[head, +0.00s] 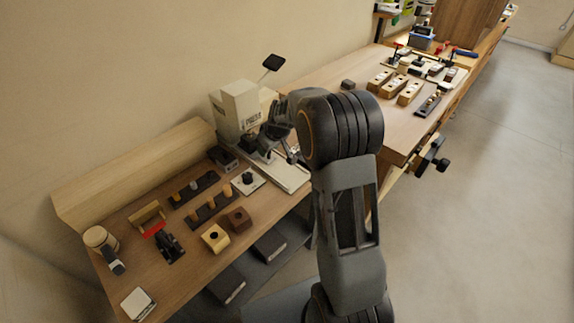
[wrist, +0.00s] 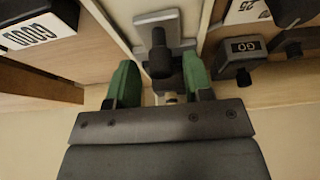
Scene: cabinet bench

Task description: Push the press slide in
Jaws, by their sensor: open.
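The press (head: 238,108) is a cream block standing against the wall at the back of the bench. A long pale plate (head: 291,176) runs out from its foot toward the bench's front edge. In the wrist view a grey slide part with a dark upright knob (wrist: 160,58) sits on a pale strip. My gripper (wrist: 160,82) is open, its green fingers on the left and right of this knob. I cannot tell whether they touch it. In the head view my gripper (head: 281,130) is beside the press, and my arm hides part of the plate.
A black block marked GO (wrist: 242,56) is close to the right finger in the wrist view. Dark peg racks (head: 195,190), a wooden block with a hole (head: 215,237) and a round tub (head: 99,239) stand left of the press. A second bench area (head: 405,125) holds more fixtures.

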